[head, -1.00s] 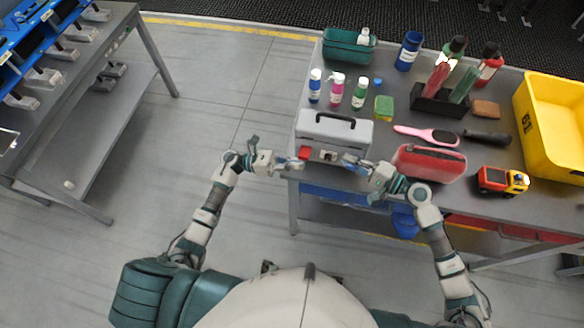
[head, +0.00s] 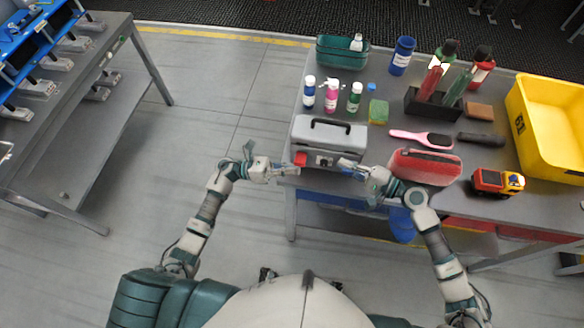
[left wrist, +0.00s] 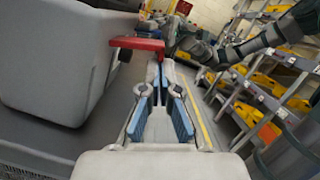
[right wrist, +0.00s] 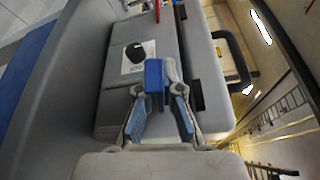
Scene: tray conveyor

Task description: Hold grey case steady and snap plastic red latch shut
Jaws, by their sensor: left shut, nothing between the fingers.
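The grey case (head: 328,133) with a dark top handle stands upright near the table's front-left corner. Its red latch (head: 300,158) sticks out at the left of its front face. My left gripper (head: 295,170) is shut and empty just below the latch. In the left wrist view the red latch (left wrist: 137,44) juts from the case (left wrist: 60,60), just beyond the fingertips; contact is unclear. My right gripper (head: 343,163) is at the right part of the case's front. In the right wrist view, a blue block (right wrist: 154,75) shows between its fingertips; I cannot tell whether they grip it.
A red case (head: 425,166) and toy truck (head: 497,181) lie right of the grey case. Several bottles (head: 331,95), a green bin (head: 341,53), a pink brush (head: 421,138) and a yellow crate (head: 548,115) crowd the table.

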